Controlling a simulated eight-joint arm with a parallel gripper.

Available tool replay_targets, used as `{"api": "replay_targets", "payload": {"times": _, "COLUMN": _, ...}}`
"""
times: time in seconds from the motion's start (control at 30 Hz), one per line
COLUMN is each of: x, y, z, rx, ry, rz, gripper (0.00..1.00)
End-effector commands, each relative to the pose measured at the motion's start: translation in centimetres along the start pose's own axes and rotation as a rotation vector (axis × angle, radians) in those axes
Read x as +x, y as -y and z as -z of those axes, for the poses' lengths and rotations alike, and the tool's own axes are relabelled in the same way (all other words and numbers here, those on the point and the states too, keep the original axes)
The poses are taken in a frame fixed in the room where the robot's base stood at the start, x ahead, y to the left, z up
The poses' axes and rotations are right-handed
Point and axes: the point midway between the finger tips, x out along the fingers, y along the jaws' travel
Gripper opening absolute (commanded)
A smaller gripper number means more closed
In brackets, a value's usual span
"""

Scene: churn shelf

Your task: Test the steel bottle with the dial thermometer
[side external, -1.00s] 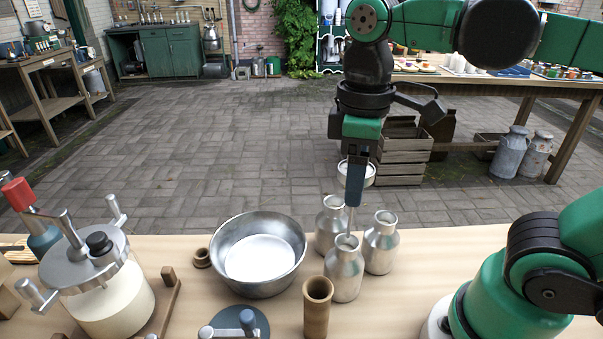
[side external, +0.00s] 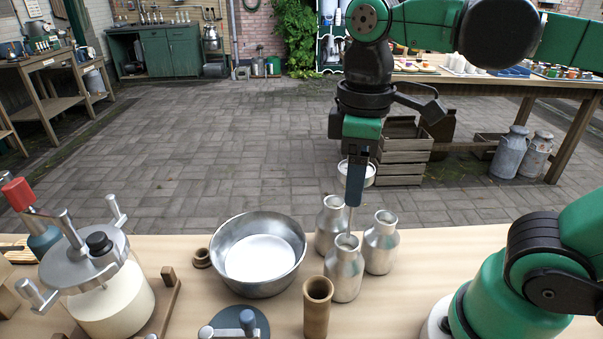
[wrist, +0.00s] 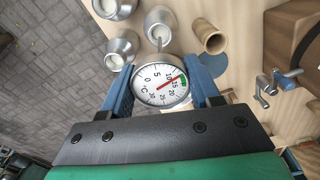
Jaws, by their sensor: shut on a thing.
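Three steel bottles stand together on the table. The stem of the dial thermometer (side external: 370,173) reaches down to the open mouth of the front bottle (side external: 344,272), its tip seemingly inside and hidden. The other bottles, one at back left (side external: 331,226) and one at right (side external: 381,246), are upright and open. My gripper (side external: 355,190) is above the front bottle, shut on the thermometer. In the wrist view the dial (wrist: 158,85) sits between my blue fingers, its red needle pointing upper right near a green band. Its stem leads to the bottle (wrist: 163,28).
A wide metal pan (side external: 260,255) stands left of the bottles. A brown wooden cylinder (side external: 318,308) stands close in front of the front bottle. A blue-grey round piece with a handle (side external: 240,320) and a lidded white vessel (side external: 110,300) are farther left. Bare table lies right of the bottles.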

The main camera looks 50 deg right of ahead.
Motion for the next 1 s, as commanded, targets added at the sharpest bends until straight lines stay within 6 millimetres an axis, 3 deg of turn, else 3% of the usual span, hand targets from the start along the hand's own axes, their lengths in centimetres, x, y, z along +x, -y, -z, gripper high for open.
{"api": "replay_targets", "payload": {"times": 1.0, "x": 1.5, "y": 0.0, "z": 0.1, "rx": 0.0, "ry": 0.0, "rz": 0.0, "gripper": 0.26}}
